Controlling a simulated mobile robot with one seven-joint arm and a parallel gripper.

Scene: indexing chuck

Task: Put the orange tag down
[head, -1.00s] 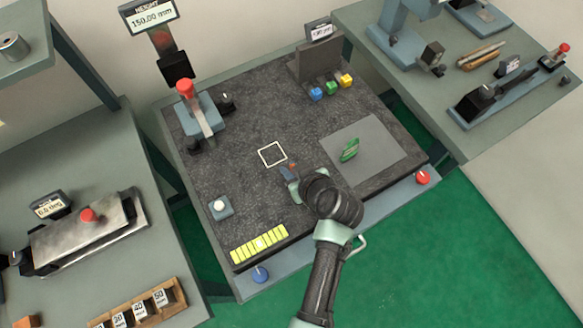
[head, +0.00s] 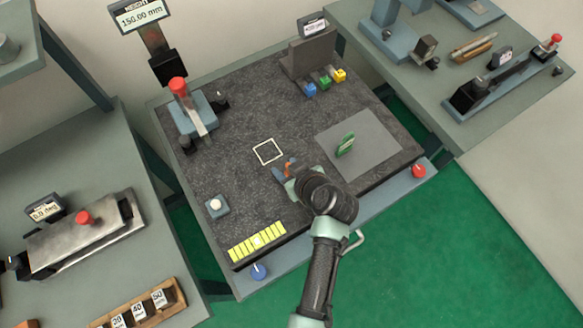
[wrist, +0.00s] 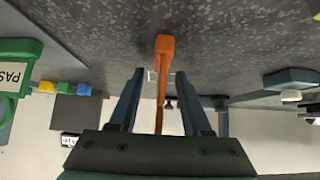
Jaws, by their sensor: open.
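The orange tag (wrist: 164,72) shows edge-on in the wrist view, between the fingers of my gripper (wrist: 161,105). The fingers are open, with a gap on each side of the tag. In the head view a small bit of the orange tag (head: 288,167) shows at the fingertips of my gripper (head: 284,173), low over the dark granite plate (head: 240,185), just right of and below a white square outline (head: 268,151). My wrist hides part of the tag in the head view. I cannot tell exactly how its foot meets the plate.
A green tag (head: 345,144) stands on the grey mat (head: 375,140) to the right; its PASS face shows in the wrist view (wrist: 14,75). A red-topped height stand (head: 188,105) is at back left, coloured cubes (head: 325,82) at the back. A yellow strip (head: 257,242) lies at the front left.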

